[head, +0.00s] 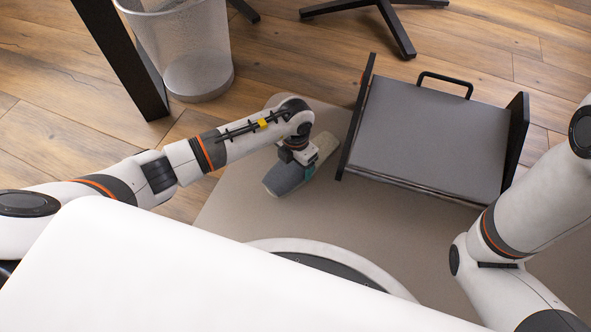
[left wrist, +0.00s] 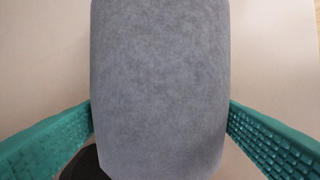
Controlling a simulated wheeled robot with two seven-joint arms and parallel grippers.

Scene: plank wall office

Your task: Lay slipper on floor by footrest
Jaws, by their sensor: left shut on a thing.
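A grey felt slipper (head: 284,178) shows in the head view just left of the footrest, low over the beige mat. My left gripper (head: 304,172) is shut on it; the arm above hides part of the slipper. In the left wrist view the slipper (left wrist: 160,85) fills the middle, between the two teal fingers (left wrist: 160,135). I cannot tell whether the slipper touches the mat. The footrest (head: 430,135) has a grey sloped top, black side plates and a black handle at the back. My right gripper is out of view; only its arm shows at the right.
The beige mat (head: 235,205) lies on the wooden floor under the footrest and slipper. A mesh waste bin (head: 190,45) and a black desk leg (head: 125,60) stand at the upper left. A black chair base (head: 395,30) is behind the footrest. Bare mat lies in front of the footrest.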

